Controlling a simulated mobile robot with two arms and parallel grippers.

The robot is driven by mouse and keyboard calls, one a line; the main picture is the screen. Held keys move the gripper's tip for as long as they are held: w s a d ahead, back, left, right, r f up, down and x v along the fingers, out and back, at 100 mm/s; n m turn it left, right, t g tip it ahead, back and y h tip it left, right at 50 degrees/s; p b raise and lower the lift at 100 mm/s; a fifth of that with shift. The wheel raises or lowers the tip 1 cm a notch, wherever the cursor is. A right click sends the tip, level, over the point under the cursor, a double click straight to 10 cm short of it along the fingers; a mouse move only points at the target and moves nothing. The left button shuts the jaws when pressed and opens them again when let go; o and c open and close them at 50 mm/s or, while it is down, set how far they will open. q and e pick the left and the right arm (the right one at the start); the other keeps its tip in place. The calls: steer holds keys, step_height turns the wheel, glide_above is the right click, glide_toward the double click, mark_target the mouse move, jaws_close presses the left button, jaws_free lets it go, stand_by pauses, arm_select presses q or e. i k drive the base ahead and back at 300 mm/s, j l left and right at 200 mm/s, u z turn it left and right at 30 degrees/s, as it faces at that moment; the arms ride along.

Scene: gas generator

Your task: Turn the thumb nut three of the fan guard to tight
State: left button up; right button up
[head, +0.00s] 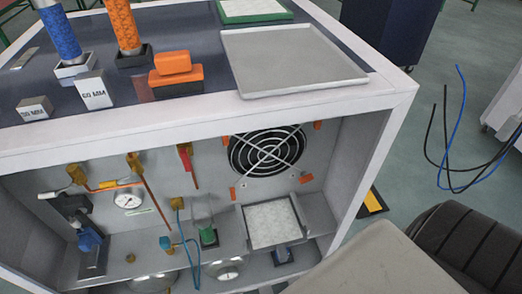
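The fan guard (267,150) is a round black grille with pale crossed bars on the back wall of the open cabinet. Orange tabs sit around it: upper left (225,141), upper right (318,125), lower left (233,194) and lower right (306,179). The thumb nuts are too small to make out clearly, and I cannot tell which is number three or whether it is tight. Neither of my grippers is in view.
The cabinet's top edge (200,125) overhangs the opening. A shelf with a white filter panel (271,222) lies below the fan. Gauges (128,199), orange pipes and blue tubing fill the left. A metal tray (290,60) rests on top.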

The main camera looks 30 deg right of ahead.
mark_target(305, 178)
steer(key=z, duration=1.5)
